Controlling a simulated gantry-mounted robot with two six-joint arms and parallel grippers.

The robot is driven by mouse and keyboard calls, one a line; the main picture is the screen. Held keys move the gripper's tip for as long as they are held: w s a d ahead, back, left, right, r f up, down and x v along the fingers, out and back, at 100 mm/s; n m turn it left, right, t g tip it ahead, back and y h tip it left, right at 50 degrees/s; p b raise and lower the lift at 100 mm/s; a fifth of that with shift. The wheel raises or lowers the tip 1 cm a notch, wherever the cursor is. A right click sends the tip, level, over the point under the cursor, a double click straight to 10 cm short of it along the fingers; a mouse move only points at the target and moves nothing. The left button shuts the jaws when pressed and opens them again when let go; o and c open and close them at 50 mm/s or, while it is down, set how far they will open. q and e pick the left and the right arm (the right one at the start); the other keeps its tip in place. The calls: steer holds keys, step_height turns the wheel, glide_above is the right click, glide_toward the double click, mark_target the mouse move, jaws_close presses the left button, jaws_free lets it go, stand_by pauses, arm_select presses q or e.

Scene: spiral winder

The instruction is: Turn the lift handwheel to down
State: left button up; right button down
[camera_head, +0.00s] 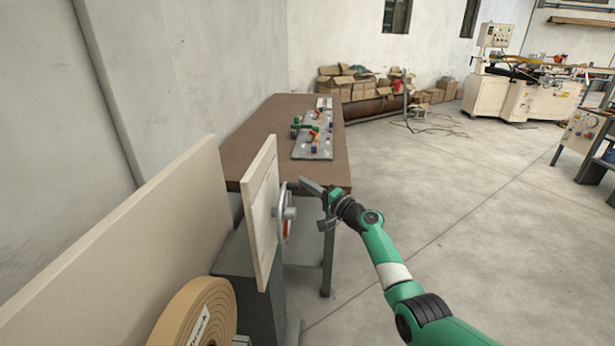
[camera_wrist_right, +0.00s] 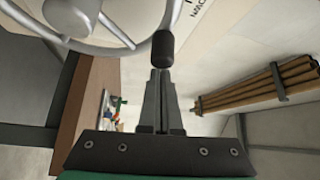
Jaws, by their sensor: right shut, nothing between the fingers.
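The handwheel (camera_head: 286,222) is a silver-grey wheel seen nearly edge-on, mounted on the right face of an upright pale panel (camera_head: 262,215). In the right wrist view its rim and spokes (camera_wrist_right: 92,47) fill the upper left, and a black knob (camera_wrist_right: 163,48) stands on the rim. My right gripper (camera_head: 306,185) is shut and empty, its fingers pointing left at the upper part of the wheel. In the right wrist view its fingertips (camera_wrist_right: 160,72) are right at the knob; I cannot tell whether they touch it. My left gripper is not in view.
A brown-topped table (camera_head: 245,150) with a grey board (camera_head: 313,146) of small coloured parts stands behind the panel. A tan roll (camera_head: 190,315) is at the lower left. Open concrete floor (camera_head: 440,200) lies to the right. Cardboard boxes (camera_head: 360,85) line the back wall.

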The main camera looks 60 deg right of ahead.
steer(key=shift+a, duration=0.2)
steer(key=shift+s+a+r+p, duration=0.15)
steer(key=shift+s+a+p, duration=0.1)
steer(key=shift+a+p, duration=0.25)
stand_by(0.4)
